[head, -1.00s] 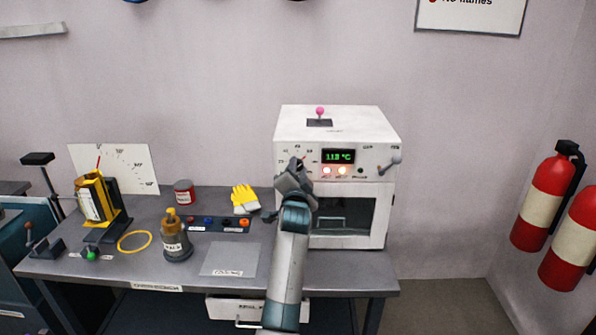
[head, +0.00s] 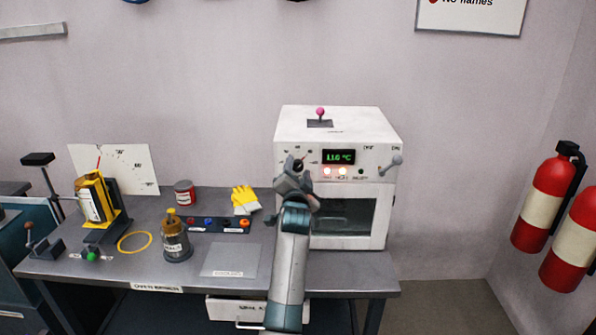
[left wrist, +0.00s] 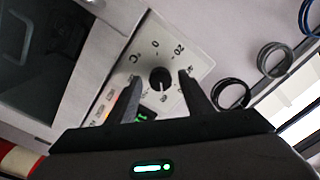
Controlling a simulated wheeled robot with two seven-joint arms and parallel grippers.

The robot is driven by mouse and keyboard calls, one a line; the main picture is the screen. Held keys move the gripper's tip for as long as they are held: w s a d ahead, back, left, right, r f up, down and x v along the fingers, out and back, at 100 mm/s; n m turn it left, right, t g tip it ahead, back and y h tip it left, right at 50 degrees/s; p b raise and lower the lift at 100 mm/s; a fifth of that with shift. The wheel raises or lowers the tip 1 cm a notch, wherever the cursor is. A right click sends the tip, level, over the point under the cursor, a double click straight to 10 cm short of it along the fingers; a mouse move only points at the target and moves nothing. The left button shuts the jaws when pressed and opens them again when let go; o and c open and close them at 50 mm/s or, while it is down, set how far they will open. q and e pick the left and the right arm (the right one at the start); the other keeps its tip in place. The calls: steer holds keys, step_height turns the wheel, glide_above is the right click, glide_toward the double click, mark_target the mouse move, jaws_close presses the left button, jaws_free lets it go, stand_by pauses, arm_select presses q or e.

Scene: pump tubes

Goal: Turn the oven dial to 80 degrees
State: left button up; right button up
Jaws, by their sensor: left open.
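The white oven (head: 337,120) stands on the right part of the bench. Its green display (head: 339,157) reads about 116 °C, with lit lamps below it. The dial is the black knob on the scale plate at the panel's left; it shows clearly in the left wrist view (left wrist: 160,78). My left gripper (head: 299,168) is in front of the dial in the head view and hides part of it. In the left wrist view its two fingers (left wrist: 160,88) are open, one on each side of the knob, with gaps between. My right gripper is not in view.
A lever (head: 390,166) sticks out at the panel's right. A pink-knobbed stick (head: 320,113) stands on the oven top. The plate (head: 229,260) before the oven is bare.

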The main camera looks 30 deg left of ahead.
arm_select(q)
steer(key=shift+b+v, duration=0.3)
steer(key=shift+v, duration=0.6)
steer(key=b+v, duration=0.3)
steer(key=v, duration=1.2)
steer(key=shift+s, duration=0.35)
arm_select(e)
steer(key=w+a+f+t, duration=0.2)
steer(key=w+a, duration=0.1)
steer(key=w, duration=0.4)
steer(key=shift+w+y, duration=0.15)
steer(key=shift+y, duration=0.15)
arm_select(q)
steer(key=shift+d, duration=0.1)
